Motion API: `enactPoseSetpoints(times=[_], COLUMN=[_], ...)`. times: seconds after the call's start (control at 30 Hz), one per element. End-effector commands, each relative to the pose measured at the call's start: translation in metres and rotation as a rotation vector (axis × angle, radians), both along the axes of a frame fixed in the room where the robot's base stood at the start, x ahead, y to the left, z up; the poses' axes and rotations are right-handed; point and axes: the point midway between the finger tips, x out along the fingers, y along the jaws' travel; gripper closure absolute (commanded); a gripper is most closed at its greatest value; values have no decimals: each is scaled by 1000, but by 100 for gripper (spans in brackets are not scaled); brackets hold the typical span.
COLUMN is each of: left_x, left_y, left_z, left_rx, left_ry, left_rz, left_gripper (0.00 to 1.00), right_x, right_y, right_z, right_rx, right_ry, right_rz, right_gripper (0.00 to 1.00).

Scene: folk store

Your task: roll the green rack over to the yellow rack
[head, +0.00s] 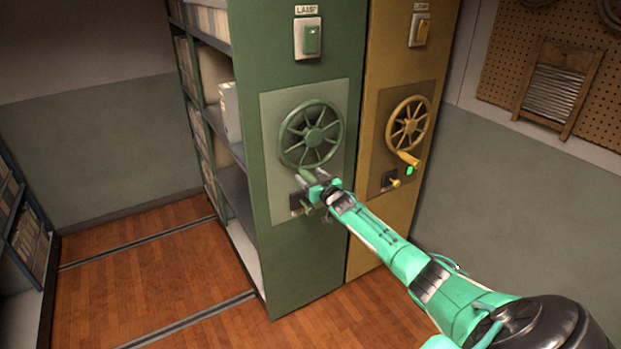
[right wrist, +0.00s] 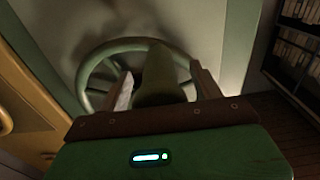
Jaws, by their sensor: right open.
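The green rack (head: 310,255) stands upright on the floor, with a spoked green handwheel (head: 314,136) on its end panel. The yellow rack (head: 365,235) stands close beside it on the right, with its own yellow wheel (head: 408,122). I cannot tell whether a gap is left between them. My right gripper (head: 314,178) is at the lower rim of the green wheel. In the right wrist view, its open fingers stand on either side of the wheel's green handle (right wrist: 158,75); contact is unclear. My left gripper is out of view.
Floor rails (head: 190,322) run across the wooden floor, which is bare left of the green rack. A blue shelf (head: 30,235) stands at the far left. A small lever plate sits below the green wheel, partly hidden by my gripper. A pegboard (head: 510,60) hangs at right.

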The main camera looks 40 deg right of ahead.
Motion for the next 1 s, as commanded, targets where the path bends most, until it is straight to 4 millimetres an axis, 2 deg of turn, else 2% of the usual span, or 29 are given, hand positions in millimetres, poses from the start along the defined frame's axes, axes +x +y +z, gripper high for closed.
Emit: enactPoseSetpoints(times=[0.23,1.0], left_x=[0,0], left_y=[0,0], left_z=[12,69], left_rx=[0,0], left_ry=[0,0], left_rz=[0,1], left_gripper=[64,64], right_x=[-8,-70], right_y=[1,7], right_z=[3,2], right_rx=[1,0], right_ry=[1,2], right_rz=[0,-1], right_gripper=[35,35])
